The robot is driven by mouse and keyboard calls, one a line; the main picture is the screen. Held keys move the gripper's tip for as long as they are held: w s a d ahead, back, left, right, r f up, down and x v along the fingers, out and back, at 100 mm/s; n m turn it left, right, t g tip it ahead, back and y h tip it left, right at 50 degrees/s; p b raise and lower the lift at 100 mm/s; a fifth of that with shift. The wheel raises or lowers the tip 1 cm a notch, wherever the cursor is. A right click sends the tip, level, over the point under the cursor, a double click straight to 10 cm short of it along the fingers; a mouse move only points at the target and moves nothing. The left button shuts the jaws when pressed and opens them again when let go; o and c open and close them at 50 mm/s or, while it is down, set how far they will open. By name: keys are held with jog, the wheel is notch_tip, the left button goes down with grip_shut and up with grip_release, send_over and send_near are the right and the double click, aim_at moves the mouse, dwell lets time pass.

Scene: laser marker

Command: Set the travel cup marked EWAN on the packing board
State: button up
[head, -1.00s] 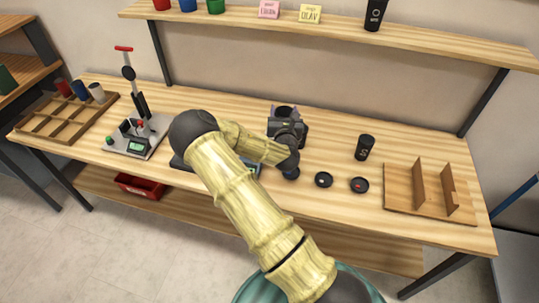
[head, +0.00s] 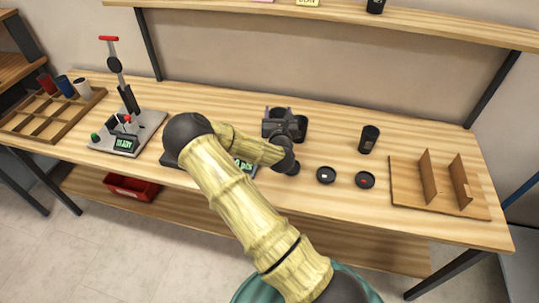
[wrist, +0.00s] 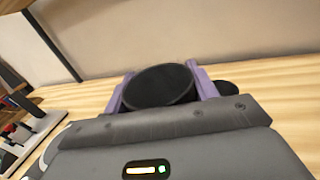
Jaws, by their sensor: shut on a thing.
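My gripper (head: 281,117) is over the middle of the table, shut on a dark cup. In the wrist view the cup's dark round top (wrist: 160,87) sits between two purple fingers. No name can be read on it. Another black cup (head: 369,139) stands upright on the table to the right, with a small mark too small to read. The packing board (head: 405,196) lies at the table's right end, with two upright wooden dividers and nothing else seen on it.
Two black discs (head: 326,175) (head: 365,180) lie between my gripper and the board. A lever press with a green display (head: 124,143) and a compartment tray (head: 50,132) with several small cups are at left. A shelf runs above.

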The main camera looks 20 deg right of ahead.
jog(key=shift+f, duration=0.1)
notch_tip(320, 180, down, 6)
jog(key=shift+f+p, duration=0.1)
jog(key=shift+p, duration=0.2)
jog(key=shift+f, duration=1.8)
jog(key=shift+f, duration=0.2)
jog(key=o, duration=0.7)
jog(key=shift+r, duration=0.15)
